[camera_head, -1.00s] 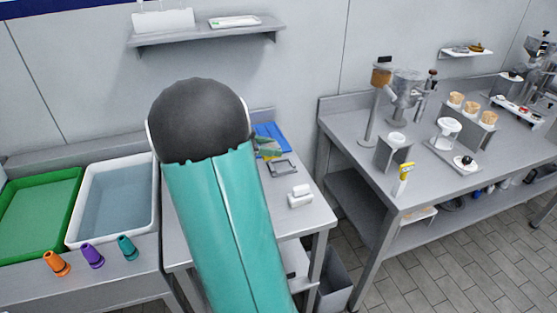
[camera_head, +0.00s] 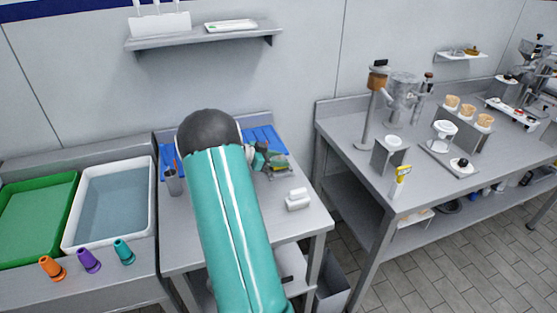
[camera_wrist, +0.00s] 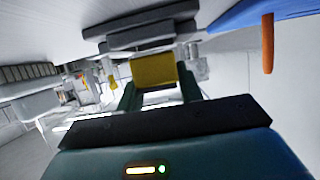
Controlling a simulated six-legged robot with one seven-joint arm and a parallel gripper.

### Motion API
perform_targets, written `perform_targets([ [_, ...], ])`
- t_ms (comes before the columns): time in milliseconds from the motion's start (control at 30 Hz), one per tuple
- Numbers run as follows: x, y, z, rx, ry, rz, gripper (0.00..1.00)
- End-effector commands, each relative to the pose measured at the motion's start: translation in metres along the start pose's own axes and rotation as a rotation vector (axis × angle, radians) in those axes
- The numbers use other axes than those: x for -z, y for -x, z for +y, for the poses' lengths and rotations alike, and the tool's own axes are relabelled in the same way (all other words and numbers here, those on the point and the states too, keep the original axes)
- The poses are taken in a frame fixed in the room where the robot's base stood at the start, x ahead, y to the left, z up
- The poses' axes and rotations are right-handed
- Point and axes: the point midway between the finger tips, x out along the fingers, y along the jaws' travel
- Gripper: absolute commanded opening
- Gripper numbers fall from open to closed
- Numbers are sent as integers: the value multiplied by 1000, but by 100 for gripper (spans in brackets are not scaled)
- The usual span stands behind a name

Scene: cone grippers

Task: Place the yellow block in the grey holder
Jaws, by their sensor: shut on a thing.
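The yellow block (camera_wrist: 153,70) is between the two fingers of my gripper (camera_wrist: 160,88) in the wrist view, and the gripper is shut on it. In the head view my gripper (camera_head: 268,162) is over the back right of the small table, partly hidden by my arm. The grey holder (camera_head: 287,173) lies on the table just under and beside the gripper, mostly covered by it. A stepped grey shape just beyond the block in the wrist view may be the holder. I cannot tell whether the block touches it.
A blue mat (camera_head: 262,136) lies along the table's back. A grey cup (camera_head: 174,183) with an orange stick stands left of my arm. A white item (camera_head: 297,200) sits in front of the holder. Cones (camera_head: 88,260) and basins are at left; a taller table (camera_head: 345,130) stands right.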

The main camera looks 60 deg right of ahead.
Motion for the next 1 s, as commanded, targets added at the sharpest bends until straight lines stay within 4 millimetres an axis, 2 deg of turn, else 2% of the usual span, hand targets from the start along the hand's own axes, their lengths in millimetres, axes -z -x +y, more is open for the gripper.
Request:
perform_targets([
  [767, -15, -7, 1, -1, 0, 1, 8],
  [800, -15, -7, 1, -2, 1, 0, 38],
  [900, -16, -7, 1, -2, 3, 0, 58],
  [1000, -17, -8, 2, -3, 4, -1, 58],
])
